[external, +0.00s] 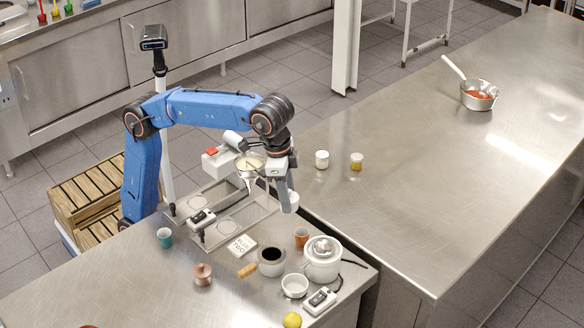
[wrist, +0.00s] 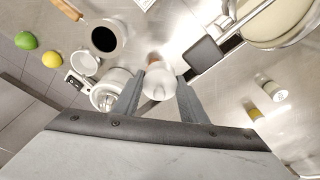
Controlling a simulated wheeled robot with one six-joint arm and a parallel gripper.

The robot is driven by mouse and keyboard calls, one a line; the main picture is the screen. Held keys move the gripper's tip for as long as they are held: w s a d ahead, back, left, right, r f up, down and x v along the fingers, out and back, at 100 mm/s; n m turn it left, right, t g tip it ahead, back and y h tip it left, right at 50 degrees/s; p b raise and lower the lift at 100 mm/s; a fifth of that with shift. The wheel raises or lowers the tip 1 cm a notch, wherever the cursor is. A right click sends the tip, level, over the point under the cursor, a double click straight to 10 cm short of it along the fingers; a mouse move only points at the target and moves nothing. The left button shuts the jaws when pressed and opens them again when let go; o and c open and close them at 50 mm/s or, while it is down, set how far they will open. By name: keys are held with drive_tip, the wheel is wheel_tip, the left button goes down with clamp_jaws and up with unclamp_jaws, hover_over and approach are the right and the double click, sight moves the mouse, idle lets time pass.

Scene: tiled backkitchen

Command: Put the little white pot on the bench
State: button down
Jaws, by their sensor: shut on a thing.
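The little white pot (wrist: 158,83) is between the two fingers of my gripper (wrist: 158,98) in the wrist view. My gripper is shut on it. In the external view my gripper (external: 288,192) points down over the right end of the front steel table, with the white pot (external: 292,203) partly hidden at its fingers. The pot appears held above the table, near a terracotta cup (external: 301,238). The long steel bench (external: 430,190) lies to the right. The pot's underside is hidden.
A white lidded cooker (external: 322,258), a dark-filled pot (external: 271,262) and a white bowl (external: 294,286) crowd the front table. A white jar (external: 322,159) and a yellow-banded jar (external: 357,161) stand on the bench's left edge. A saucepan (external: 478,95) stands farther back. The bench's middle is clear.

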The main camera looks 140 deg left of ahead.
drive_tip(key=s+d+f+m+h, duration=0.1)
drive_tip(key=s+d+m, duration=0.45)
drive_tip(key=d, duration=0.85)
drive_tip(key=s+d+f+m, duration=0.1)
drive_tip(key=s+d+m, duration=0.1)
drive_tip(key=s+d, duration=0.85)
drive_tip(key=shift+w+d+f, duration=0.45)
drive_tip(key=shift+w+f, duration=0.05)
drive_tip(key=shift+f, duration=1.1)
drive_tip(key=shift+w+d+f, duration=0.45)
drive_tip(key=shift+d+f, duration=0.05)
drive_tip(key=shift+f, duration=1.15)
drive_tip(key=shift+w+d+f, duration=0.45)
drive_tip(key=shift+w+f, duration=0.05)
drive_tip(key=shift+f, duration=1.1)
drive_tip(key=c, duration=1.1)
unclamp_jaws()
drive_tip(key=shift+f, duration=0.15)
wheel_tip(320, 180, up, 12)
drive_tip(key=s, duration=0.1)
drive_tip(key=shift+s, duration=0.4)
